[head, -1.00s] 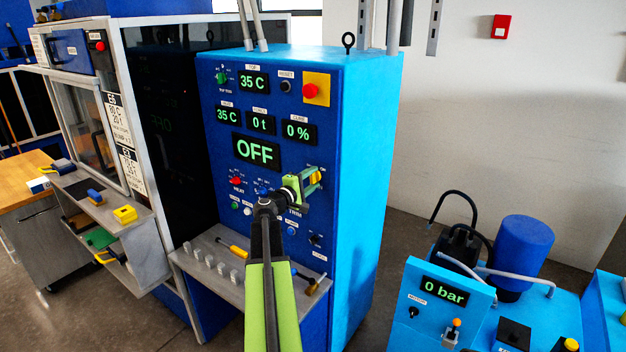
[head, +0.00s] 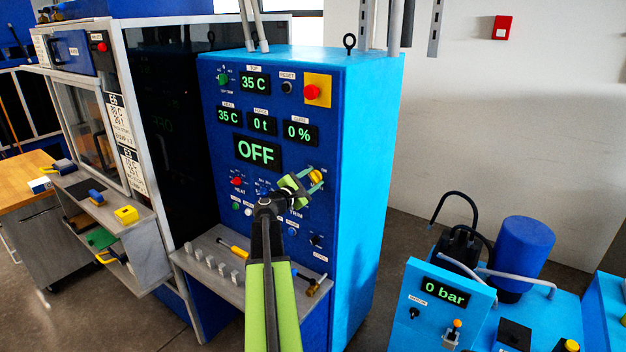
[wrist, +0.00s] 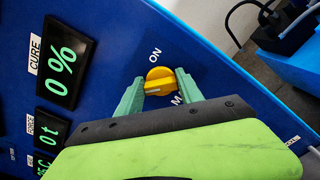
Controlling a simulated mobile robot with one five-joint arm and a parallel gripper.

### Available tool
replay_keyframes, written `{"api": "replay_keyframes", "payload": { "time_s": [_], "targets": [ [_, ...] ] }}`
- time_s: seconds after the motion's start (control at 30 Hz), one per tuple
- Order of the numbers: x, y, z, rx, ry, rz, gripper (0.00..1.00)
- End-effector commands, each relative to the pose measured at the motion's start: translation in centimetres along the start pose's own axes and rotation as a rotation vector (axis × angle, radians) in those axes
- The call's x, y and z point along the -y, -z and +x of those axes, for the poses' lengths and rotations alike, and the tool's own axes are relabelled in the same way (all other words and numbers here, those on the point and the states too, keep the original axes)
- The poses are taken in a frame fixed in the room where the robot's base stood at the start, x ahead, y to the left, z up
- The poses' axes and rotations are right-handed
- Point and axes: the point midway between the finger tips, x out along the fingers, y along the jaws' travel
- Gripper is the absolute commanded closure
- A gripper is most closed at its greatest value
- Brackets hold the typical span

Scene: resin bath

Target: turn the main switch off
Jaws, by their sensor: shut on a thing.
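The main switch is a round yellow knob on the blue panel, seen in the wrist view (wrist: 160,80) and the head view (head: 316,176). An ON label (wrist: 155,55) stands beside it. A label partly hidden by my gripper shows a letter M. My gripper (wrist: 159,86) has one green finger on each side of the knob and is shut on it. In the head view my gripper (head: 303,184) is tilted at the panel's right side and covers part of the knob. Any OFF mark by the knob is hidden.
The panel's large display (head: 257,151) reads OFF. A red button on a yellow plate (head: 312,91) is above the switch. Smaller knobs sit below and left of my gripper. A grey shelf (head: 215,265) with tools juts out underneath. A blue pump unit (head: 440,290) stands at the right.

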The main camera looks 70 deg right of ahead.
Motion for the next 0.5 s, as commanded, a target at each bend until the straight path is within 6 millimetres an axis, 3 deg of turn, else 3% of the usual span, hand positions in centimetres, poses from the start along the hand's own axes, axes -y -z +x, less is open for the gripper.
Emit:
{"api": "replay_keyframes", "payload": {
  "time_s": [0.47,0.5],
  "targets": [
    [0.38,-0.04,-0.02,0.001,0.009,-0.011,0.97],
    [0.38,-0.04,-0.02,0.001,0.009,-0.011,0.55]
  ]
}}
